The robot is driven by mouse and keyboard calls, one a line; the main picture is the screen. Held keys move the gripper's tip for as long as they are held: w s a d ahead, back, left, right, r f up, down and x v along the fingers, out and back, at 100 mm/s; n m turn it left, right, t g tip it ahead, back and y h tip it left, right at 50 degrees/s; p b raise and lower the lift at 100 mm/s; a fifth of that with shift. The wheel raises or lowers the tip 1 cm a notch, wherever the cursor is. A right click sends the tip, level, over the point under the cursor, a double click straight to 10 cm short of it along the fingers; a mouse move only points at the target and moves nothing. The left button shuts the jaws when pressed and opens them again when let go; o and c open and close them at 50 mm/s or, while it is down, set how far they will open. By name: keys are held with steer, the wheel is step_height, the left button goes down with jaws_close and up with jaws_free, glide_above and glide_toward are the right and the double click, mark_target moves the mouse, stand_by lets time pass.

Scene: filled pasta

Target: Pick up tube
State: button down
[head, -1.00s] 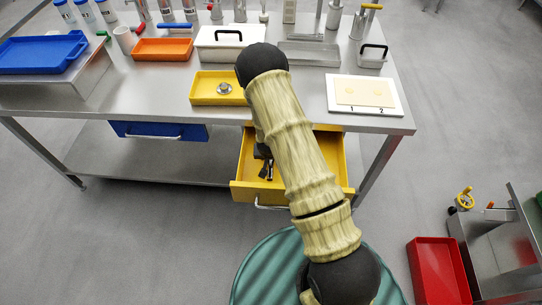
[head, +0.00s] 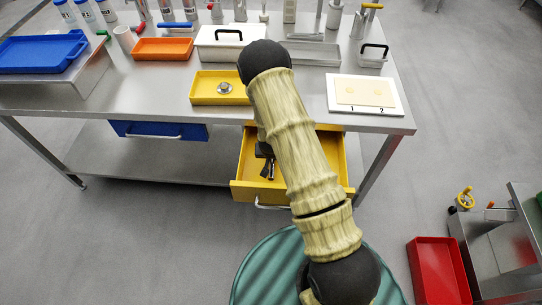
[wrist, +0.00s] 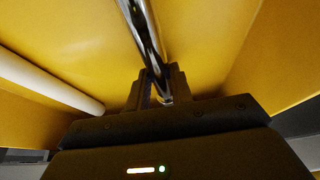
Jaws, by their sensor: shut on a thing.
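A shiny metal tube (wrist: 142,30) shows in the wrist view, held upright in the picture between the fingers of my gripper (wrist: 158,87). The gripper is shut on the tube's near end; the far end runs out of the top of the picture. In the head view my gripper (head: 268,170) is inside the open yellow drawer (head: 241,189), under the table top. The tube cannot be told apart clearly there, and my arm hides part of the drawer.
A pale rod (wrist: 50,83) lies at the left in the wrist view. The drawer's yellow walls stand close around the gripper. Above are the table top with a yellow tray (head: 205,91) and a white board (head: 395,106). A red bin (head: 438,270) stands at lower right.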

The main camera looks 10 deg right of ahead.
steer(key=s+d+r, duration=0.7)
steer(key=d, duration=0.4)
steer(key=shift+s+r+b, duration=0.3)
steer(key=shift+s+b, duration=0.1)
steer(key=shift+b, duration=0.05)
